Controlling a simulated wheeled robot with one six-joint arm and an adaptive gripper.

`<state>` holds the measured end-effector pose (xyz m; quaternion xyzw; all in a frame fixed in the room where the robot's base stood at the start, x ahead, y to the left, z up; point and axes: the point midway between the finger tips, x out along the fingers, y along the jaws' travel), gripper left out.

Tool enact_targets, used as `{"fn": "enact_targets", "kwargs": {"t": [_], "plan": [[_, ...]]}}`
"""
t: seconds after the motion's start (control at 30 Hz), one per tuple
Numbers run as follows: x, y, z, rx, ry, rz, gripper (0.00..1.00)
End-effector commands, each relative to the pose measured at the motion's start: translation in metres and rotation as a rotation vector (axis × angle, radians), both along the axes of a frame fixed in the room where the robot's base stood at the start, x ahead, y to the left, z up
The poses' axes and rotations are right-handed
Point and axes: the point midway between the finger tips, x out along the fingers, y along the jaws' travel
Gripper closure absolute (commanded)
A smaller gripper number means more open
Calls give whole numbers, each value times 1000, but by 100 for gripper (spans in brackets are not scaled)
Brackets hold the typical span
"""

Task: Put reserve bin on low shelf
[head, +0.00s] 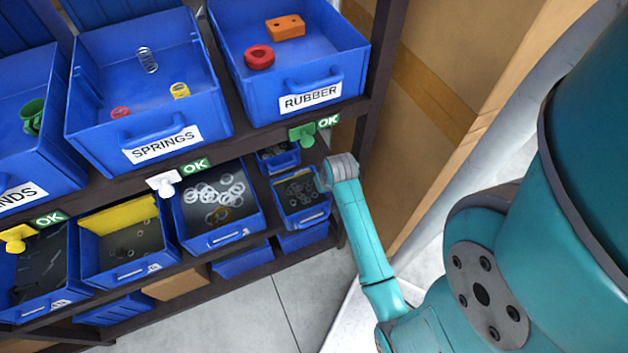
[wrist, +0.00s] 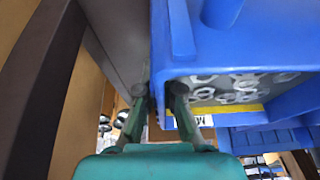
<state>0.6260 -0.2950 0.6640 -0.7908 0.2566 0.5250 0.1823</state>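A small blue bin (head: 302,196) with dark rings stands at the right end of the middle shelf, and a smaller blue bin (head: 281,158) shows behind it. I cannot tell which bin is the reserve bin. The low shelf below holds blue bins (head: 243,261), partly hidden. My arm reaches to the right end of the rack, where its end hides the gripper in the head view. In the wrist view my gripper (wrist: 159,90) has its fingertips close on either side of a blue bin edge (wrist: 158,62). Whether they press on it is unclear.
Large bins marked SPRINGS (head: 148,92) and RUBBER (head: 290,70) fill the upper shelf. A dark rack post (head: 386,75) stands close to my arm, with a cardboard-coloured panel (head: 430,95) on its right. A brown box (head: 177,284) sits low. The grey floor in front is clear.

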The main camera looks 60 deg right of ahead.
Motion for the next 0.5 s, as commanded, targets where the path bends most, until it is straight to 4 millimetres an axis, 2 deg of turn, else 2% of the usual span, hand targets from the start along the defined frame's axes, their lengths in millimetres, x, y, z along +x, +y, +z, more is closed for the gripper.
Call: {"fn": "enact_targets", "kwargs": {"t": [0.03,0.2,0.37,0.5], "plan": [[11,-7,1,-2,-2,1,100],[33,-23,1,-2,-1,1,100],[41,-27,0,0,0,1,100],[41,-27,-11,1,0,0,100]]}}
